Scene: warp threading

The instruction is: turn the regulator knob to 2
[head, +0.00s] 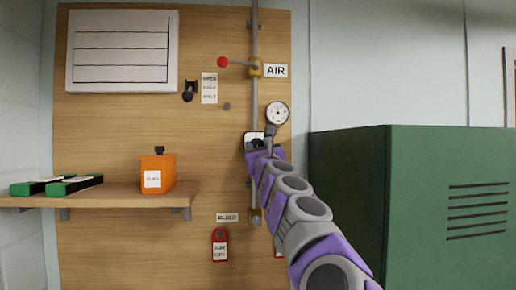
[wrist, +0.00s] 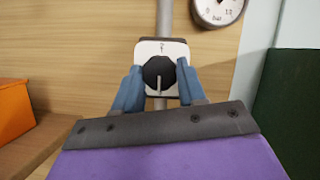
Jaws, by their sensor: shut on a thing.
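The regulator knob (wrist: 158,73) is black and round and sits on a white plate (wrist: 150,48) on the vertical pipe. A "2" shows at the top of the plate, and a light mark on the knob points down in the wrist view. My gripper (wrist: 158,82) is shut on the knob, with one blue finger on each side of it. In the head view my gripper (head: 257,148) covers most of the knob, below the pressure gauge (head: 277,113). The gauge (wrist: 218,8) is partly cut off in the wrist view; its needle is too small to read surely.
A red-ended lever (head: 223,62) sits by the AIR label (head: 276,71) above. A shelf (head: 120,197) at left holds an orange box (head: 157,174) and green-and-black items (head: 74,184). Red tags (head: 220,246) hang below. A green cabinet (head: 420,210) stands at right.

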